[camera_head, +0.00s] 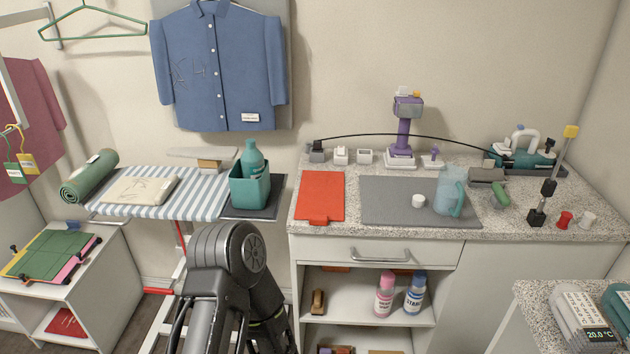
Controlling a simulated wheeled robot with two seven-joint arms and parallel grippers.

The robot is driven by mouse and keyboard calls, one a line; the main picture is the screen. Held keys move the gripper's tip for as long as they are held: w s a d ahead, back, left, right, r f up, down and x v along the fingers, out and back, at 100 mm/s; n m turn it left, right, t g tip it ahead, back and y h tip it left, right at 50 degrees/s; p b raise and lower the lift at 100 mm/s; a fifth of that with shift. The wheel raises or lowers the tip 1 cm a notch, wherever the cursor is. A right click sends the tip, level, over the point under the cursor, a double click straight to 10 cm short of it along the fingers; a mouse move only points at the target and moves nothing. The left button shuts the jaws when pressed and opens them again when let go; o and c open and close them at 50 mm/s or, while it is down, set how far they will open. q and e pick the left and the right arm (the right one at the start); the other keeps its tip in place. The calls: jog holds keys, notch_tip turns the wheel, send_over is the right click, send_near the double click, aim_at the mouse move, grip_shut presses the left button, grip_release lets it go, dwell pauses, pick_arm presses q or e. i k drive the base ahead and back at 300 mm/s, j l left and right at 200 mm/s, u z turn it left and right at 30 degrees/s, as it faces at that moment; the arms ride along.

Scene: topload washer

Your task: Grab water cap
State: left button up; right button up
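A small white round cap (418,201) lies on the grey mat (385,207) on the speckled counter. Just right of it, and close to it, stands a clear bluish jug (447,186) with a teal handle. Nothing holds the cap. A dark arm link of mine rises at the bottom centre-left, well left of the cap. Neither of my grippers shows in this view.
A red board (320,195) lies left of the mat. A purple device (404,130) stands behind it, with a thin black cable arching over the back. A green tool (501,194) and a black post (547,187) stand to the right.

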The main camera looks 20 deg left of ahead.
aim_at(419, 202)
jog(key=j+z, duration=0.1)
jog(key=z, duration=0.35)
jog(key=j+z, duration=0.1)
jog(key=z, duration=0.35)
jog(key=j+z, duration=0.15)
jog(key=z, duration=0.35)
jog(key=j+z, duration=0.2)
jog(key=j, duration=0.2)
jog(key=k+j+z, duration=0.2)
jog(key=j, duration=0.15)
jog(key=j+z, duration=0.2)
jog(key=j, duration=0.15)
jog(key=k+j+z, duration=0.2)
jog(key=j, duration=0.15)
jog(key=i, duration=0.05)
